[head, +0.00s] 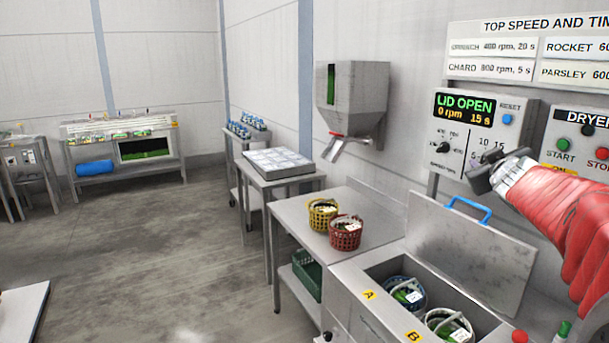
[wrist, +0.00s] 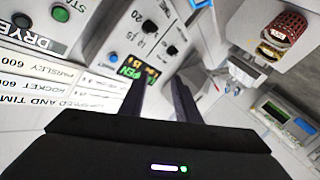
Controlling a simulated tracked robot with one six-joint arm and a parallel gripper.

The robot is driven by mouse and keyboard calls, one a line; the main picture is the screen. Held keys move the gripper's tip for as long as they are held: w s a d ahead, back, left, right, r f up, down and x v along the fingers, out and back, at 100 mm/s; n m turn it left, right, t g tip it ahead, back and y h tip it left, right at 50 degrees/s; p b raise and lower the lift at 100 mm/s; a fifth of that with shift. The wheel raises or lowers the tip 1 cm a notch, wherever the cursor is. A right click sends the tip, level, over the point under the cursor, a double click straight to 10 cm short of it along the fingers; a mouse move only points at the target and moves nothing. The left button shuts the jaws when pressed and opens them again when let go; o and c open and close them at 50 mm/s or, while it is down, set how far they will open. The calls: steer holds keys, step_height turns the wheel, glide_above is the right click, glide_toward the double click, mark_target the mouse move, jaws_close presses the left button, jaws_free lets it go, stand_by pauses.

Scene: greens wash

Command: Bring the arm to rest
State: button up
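My gripper (head: 484,177) is raised at the right of the head view, in front of the control panel and above the open steel lid. My arm behind it wears a red sleeve. In the wrist view the two dark fingers of my gripper (wrist: 160,88) stand apart with nothing between them. The panel display (head: 465,108) reads LID OPEN, 0 rpm, 15 s. It shows at an angle beyond the fingers in the wrist view.
The spinner lid (head: 465,250) stands up with a blue handle. Baskets of greens (head: 405,292) sit in the wells marked A and B. A yellow basket (head: 323,214) and a red basket (head: 345,232) stand on the counter. A hopper (head: 350,98) hangs on the wall. The floor at left is largely clear.

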steer(key=s+a+f+m+g+y, duration=0.1)
steer(key=s+a+f+g, duration=0.2)
steer(key=s+a+f, duration=0.5)
steer(key=s+a+f+m+g+y, duration=0.1)
steer(key=s+a+f, duration=0.7)
steer(key=s, duration=0.9)
steer(key=s+a+f+g+y, duration=0.3)
steer(key=s+a+f+g, duration=0.3)
steer(key=s+a+f, duration=0.3)
steer(key=s+a, duration=0.2)
steer(key=s, duration=0.2)
steer(key=shift+s+a+m, duration=0.15)
steer(key=shift+s+m, duration=0.1)
steer(key=shift+m, duration=0.15)
steer(key=shift+f, duration=0.1)
